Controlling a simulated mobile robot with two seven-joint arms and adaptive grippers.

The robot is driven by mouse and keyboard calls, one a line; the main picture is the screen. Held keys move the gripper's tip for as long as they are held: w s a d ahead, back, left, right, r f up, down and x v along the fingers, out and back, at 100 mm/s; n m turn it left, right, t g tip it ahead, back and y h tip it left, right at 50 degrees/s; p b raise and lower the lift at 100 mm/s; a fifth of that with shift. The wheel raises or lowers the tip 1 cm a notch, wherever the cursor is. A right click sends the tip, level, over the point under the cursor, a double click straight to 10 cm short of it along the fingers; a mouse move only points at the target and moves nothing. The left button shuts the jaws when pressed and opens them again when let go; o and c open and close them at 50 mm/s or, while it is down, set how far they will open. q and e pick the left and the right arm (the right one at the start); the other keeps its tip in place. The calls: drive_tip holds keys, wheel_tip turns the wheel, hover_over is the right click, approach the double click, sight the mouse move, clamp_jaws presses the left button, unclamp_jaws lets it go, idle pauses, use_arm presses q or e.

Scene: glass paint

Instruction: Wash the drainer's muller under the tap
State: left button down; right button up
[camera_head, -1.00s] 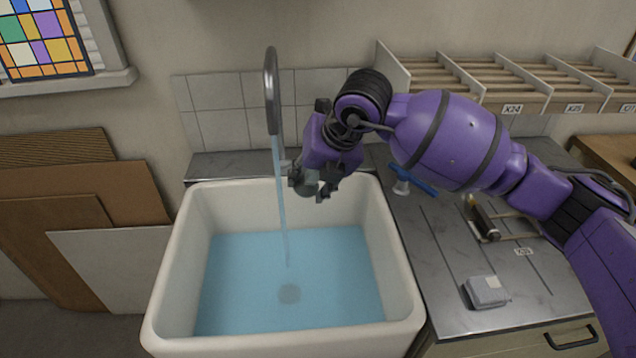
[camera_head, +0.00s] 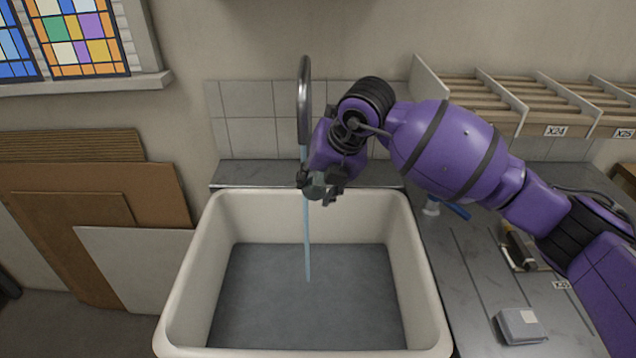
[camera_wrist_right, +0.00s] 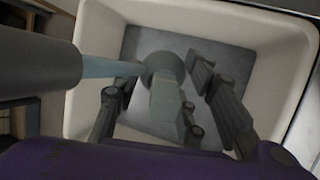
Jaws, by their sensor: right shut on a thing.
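The muller (camera_head: 315,190), a pale grey-green glass piece with a round end and a narrower stem, is in my right gripper (camera_head: 321,187) above the back of the sink. In the right wrist view, the muller (camera_wrist_right: 163,97) sits between the two dark fingers (camera_wrist_right: 160,100). The tap (camera_head: 303,100) is a curved metal spout at the back; its spout also fills the left of the wrist view (camera_wrist_right: 35,75). A thin blue stream (camera_head: 307,245) runs from it and meets the muller in the wrist view. My left gripper is out of view.
The white sink (camera_head: 430,290) has a grey inside floor; I cannot tell whether it holds cloudy water. A metal counter (camera_head: 460,290) to the right carries a blue-handled tool (camera_head: 455,210) and a grey box (camera_head: 521,325). Boards (camera_head: 130,250) lean at left. A slatted rack (camera_head: 553,132) hangs at right.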

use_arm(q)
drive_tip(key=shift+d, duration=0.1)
use_arm(e)
drive_tip(key=shift+d, duration=0.1)
drive_tip(key=shift+w+d, duration=0.4)
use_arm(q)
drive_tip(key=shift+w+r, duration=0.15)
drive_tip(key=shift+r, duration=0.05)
use_arm(e)
drive_tip(key=shift+s+a+r, duration=0.1)
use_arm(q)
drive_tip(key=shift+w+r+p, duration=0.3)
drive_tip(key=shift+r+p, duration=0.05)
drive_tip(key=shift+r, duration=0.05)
use_arm(e)
drive_tip(key=shift+s+a, duration=0.3)
drive_tip(key=shift+a, duration=0.1)
drive_tip(key=shift+w+d, duration=0.1)
drive_tip(key=shift+d, duration=0.05)
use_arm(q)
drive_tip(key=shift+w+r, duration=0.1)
use_arm(e)
drive_tip(key=shift+w+d, duration=0.3)
drive_tip(key=shift+d, duration=0.05)
